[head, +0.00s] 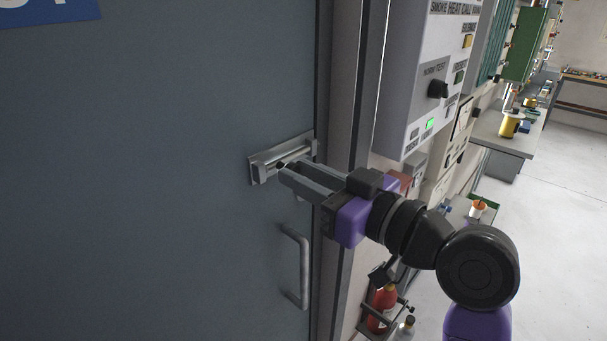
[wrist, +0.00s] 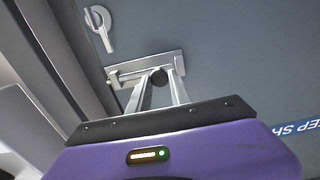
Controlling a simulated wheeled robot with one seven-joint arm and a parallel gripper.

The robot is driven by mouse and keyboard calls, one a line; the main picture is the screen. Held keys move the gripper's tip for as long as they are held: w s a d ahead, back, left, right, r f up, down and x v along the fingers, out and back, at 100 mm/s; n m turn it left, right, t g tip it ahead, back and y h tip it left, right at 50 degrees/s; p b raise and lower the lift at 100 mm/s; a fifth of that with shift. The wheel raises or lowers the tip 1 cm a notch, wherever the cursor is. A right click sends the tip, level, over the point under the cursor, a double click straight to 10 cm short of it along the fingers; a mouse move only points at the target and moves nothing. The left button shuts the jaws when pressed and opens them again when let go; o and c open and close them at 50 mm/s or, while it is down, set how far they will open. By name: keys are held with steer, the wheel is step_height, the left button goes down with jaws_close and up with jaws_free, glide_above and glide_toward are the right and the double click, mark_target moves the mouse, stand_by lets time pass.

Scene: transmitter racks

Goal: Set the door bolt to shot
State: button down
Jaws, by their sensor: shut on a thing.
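The door bolt (head: 266,160) is a pale metal plate with a sliding rod, mounted near the right edge of the grey-blue door (head: 150,150). In the wrist view the bolt plate (wrist: 170,57) lies across the upper middle, with a dark round knob (wrist: 158,77) on the rod. My gripper (head: 284,169) reaches the bolt from the right. Its two fingers stand on either side of the knob and are shut on it; the gripper also shows in the wrist view (wrist: 157,84). The fingers partly hide the rod, and I cannot tell how far its end reaches past the door edge.
The door frame (head: 352,100) and a wall panel with a knob (head: 425,75) stand to the right. A red bottle (head: 382,307) stands low beside the frame.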

mark_target(296, 156)
steer(key=w+d+b, duration=0.1)
steer(key=w+d, duration=0.1)
steer(key=w, duration=0.1)
steer(key=shift+d+b, duration=0.15)
steer(key=shift+b, duration=0.2)
steer(key=c, duration=1.2)
jaws_free()
steer(key=shift+d, duration=0.1)
steer(key=shift+s, duration=0.1)
steer(key=shift+b+v, duration=1)
steer(key=shift+v, duration=2.8)
